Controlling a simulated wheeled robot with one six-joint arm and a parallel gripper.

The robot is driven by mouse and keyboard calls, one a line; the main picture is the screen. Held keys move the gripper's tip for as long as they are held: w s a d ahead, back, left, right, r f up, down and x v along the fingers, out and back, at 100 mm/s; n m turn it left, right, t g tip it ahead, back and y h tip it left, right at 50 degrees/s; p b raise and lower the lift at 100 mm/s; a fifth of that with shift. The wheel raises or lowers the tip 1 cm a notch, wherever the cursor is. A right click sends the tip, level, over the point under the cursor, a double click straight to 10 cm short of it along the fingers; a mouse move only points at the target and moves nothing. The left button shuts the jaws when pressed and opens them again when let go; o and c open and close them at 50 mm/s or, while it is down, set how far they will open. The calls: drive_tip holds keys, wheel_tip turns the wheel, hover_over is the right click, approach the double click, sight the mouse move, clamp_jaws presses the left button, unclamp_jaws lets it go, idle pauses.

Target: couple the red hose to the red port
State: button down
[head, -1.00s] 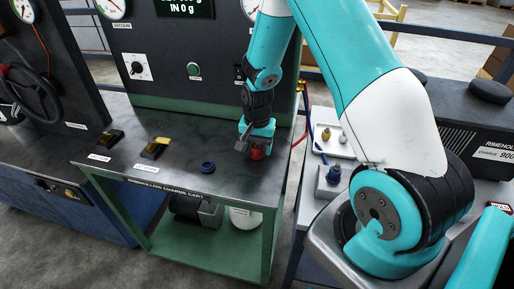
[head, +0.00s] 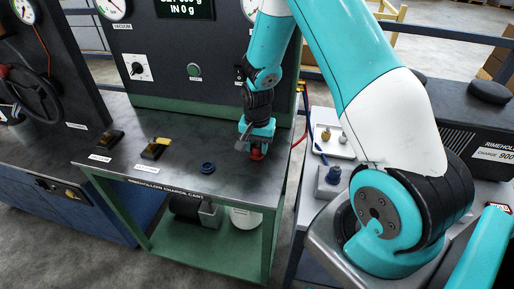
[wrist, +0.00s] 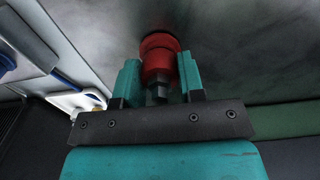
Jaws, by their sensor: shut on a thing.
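My gripper (head: 256,145) is over the right front of the charge cart's dark top (head: 235,180), pointing down. It is shut on a red coupling (head: 257,154). In the wrist view the red coupling (wrist: 158,52) sits between the teal fingers, with a grey hexagonal end toward me and its dark-ringed far end at or very near the cart top. I cannot tell whether it touches. The red hose (head: 300,133) shows as a thin line right of the cart. I cannot make out a separate red port; the gripper may hide it.
A blue round fitting (head: 207,167) is on the cart top, left of my gripper. Two dark blocks, one with a yellow lever (head: 156,147), stand further left. The gauge panel (head: 190,50) rises behind. A blue fitting (head: 333,175) stands on the bench to the right.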

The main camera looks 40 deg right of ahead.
drive_tip(key=shift+r+p, duration=2.1)
drive_tip(key=shift+r, duration=0.8)
drive_tip(key=s+a+f+n, duration=0.1)
drive_tip(key=a+n, duration=0.1)
drive_tip(key=n, duration=0.1)
drive_tip(key=s+a+f+n, duration=0.1)
drive_tip(key=a+f+n, duration=0.1)
drive_tip(key=a+n, duration=0.1)
drive_tip(key=s+a+f+n, duration=0.1)
drive_tip(key=s+a+n, duration=0.1)
drive_tip(key=a+n, duration=0.1)
drive_tip(key=shift+s+f+n, duration=0.1)
drive_tip(key=shift+f+n, duration=0.1)
drive_tip(key=shift+n, duration=0.5)
